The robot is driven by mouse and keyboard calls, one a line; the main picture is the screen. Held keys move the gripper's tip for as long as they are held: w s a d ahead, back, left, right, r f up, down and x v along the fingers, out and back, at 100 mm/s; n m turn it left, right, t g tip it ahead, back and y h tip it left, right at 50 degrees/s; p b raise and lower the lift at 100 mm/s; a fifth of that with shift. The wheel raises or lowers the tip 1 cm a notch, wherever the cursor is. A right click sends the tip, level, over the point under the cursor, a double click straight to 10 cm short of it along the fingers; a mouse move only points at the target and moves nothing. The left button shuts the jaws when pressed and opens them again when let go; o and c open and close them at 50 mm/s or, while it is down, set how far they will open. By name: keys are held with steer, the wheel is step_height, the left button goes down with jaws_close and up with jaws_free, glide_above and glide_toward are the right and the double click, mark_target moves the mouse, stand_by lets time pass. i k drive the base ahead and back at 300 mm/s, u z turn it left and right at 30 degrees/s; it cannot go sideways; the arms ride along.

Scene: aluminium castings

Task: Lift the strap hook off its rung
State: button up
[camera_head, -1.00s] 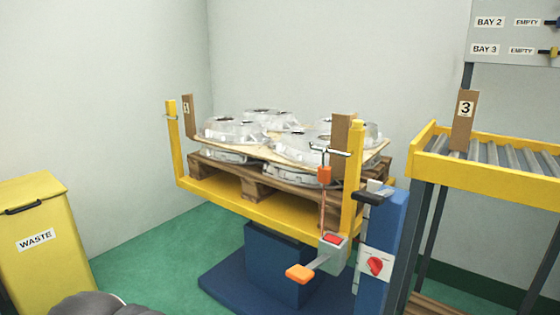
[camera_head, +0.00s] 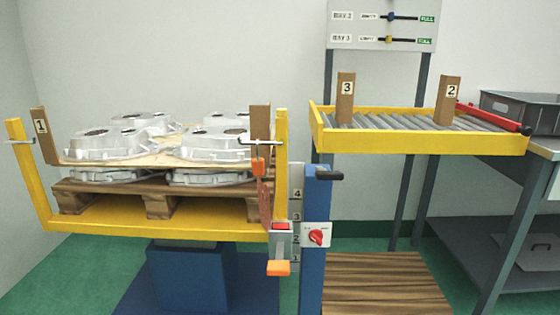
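The orange strap hook (camera_head: 258,167) is at the silver rung (camera_head: 262,141) on the right front post of the yellow lift frame. A reddish strap (camera_head: 265,206) runs down from it to a grey ratchet (camera_head: 281,240) with a red button and an orange handle (camera_head: 278,268). The hook's exact seat on the rung is too small to tell. My gripper is not in this view.
A blue post with a red knob (camera_head: 317,237) stands close right of the ratchet. A yellow-edged roller conveyor (camera_head: 405,142) is further right.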

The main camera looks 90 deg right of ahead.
mark_target(258, 164)
steer(key=z, duration=1.9)
